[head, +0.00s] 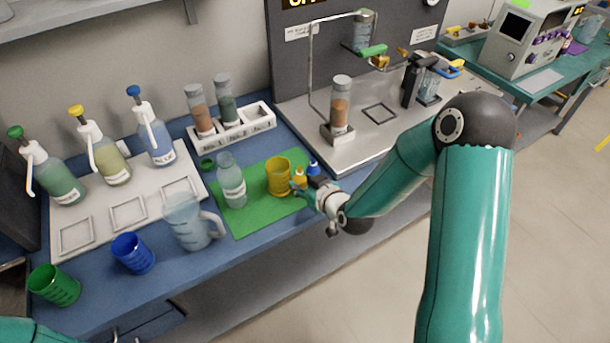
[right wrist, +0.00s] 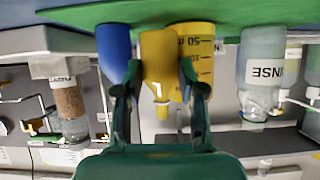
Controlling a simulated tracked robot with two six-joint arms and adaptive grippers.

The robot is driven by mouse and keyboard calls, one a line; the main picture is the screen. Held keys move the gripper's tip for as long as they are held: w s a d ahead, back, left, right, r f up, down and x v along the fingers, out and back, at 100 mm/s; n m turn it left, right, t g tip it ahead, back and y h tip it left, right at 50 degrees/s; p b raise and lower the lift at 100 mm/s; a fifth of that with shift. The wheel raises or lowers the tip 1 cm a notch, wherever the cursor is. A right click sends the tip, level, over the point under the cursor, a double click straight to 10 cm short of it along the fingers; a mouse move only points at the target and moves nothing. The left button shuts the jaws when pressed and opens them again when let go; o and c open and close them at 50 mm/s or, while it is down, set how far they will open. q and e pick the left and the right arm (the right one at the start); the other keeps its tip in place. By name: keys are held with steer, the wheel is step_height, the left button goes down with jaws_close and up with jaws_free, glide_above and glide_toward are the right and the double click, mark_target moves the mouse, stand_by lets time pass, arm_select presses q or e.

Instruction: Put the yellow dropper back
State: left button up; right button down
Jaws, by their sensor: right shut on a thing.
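The yellow dropper (head: 299,178) is at the right part of the green mat (head: 256,218), in front of the yellow cup (head: 279,176). My right gripper (head: 308,194) is shut on it; in the right wrist view the yellow dropper (right wrist: 158,58) sits between the two fingers (right wrist: 160,92). That view is upside down. I cannot tell whether its base touches the mat. The blue dropper (head: 313,168) stands right beside it, close to one finger in the wrist view (right wrist: 114,50). My left gripper is not in view.
A clear rinse bottle (head: 231,182) stands on the mat, left of the yellow cup. A clear jug (head: 190,224), blue cup (head: 132,253) and green cup (head: 54,285) are further left. A metal tray (head: 372,140) with a brown-filled bottle (head: 340,105) lies behind right.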

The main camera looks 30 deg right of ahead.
steer(key=shift+f, duration=0.6)
steer(key=shift+f, duration=0.1)
steer(key=c, duration=0.7)
jaws_free()
